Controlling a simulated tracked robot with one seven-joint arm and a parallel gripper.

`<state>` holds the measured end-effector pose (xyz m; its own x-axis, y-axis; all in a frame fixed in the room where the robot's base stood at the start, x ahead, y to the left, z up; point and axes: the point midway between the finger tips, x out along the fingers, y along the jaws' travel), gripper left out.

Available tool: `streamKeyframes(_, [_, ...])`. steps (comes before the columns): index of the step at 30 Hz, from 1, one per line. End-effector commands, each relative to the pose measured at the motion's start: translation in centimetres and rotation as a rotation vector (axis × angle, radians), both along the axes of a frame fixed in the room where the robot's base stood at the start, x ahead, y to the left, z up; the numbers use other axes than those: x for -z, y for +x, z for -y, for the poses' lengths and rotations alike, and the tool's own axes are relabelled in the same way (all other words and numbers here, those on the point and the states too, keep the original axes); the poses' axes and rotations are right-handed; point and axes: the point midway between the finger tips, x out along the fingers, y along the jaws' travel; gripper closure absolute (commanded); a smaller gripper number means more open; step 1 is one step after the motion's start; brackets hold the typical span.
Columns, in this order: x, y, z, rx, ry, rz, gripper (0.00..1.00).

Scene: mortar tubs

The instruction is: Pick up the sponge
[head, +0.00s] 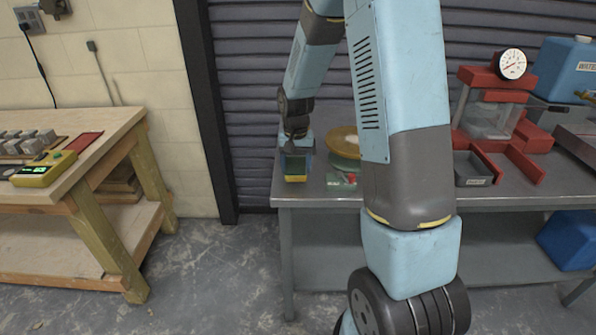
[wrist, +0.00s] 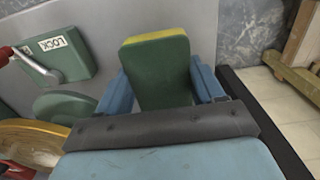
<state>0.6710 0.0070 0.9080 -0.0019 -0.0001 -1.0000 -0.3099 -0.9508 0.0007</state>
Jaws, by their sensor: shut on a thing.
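The sponge (wrist: 160,72) is a green block with a yellow layer along one edge. In the wrist view it sits between the two blue fingers of my gripper (wrist: 161,84), which are closed against its sides. In the head view the sponge (head: 296,167) shows at the left end of the grey metal table (head: 320,195), with my gripper (head: 296,158) above and around it. I cannot tell whether its underside touches the tabletop. Part of the sponge is hidden by my gripper.
A green lock box with a red-handled lever (wrist: 65,55) and a yellowish round dish (wrist: 30,145) are close beside the sponge. Red apparatus with a gauge (head: 512,65) stands farther right. A wooden bench (head: 85,165) is at left, with floor between.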

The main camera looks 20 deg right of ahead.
Motion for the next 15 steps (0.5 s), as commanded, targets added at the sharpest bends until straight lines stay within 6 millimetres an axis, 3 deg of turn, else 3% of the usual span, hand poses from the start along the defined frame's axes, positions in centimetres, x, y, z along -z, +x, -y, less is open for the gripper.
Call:
streamKeyframes(1, [-1.2,0.0,0.0,0.0,0.0,0.005,0.6])
streamKeyframes(11, [-6.1,-4.3,-0.2,0.0,0.0,0.005,0.6])
streamKeyframes(15, [-7.6,-6.8,-0.3,-0.001,0.0,0.003,0.6])
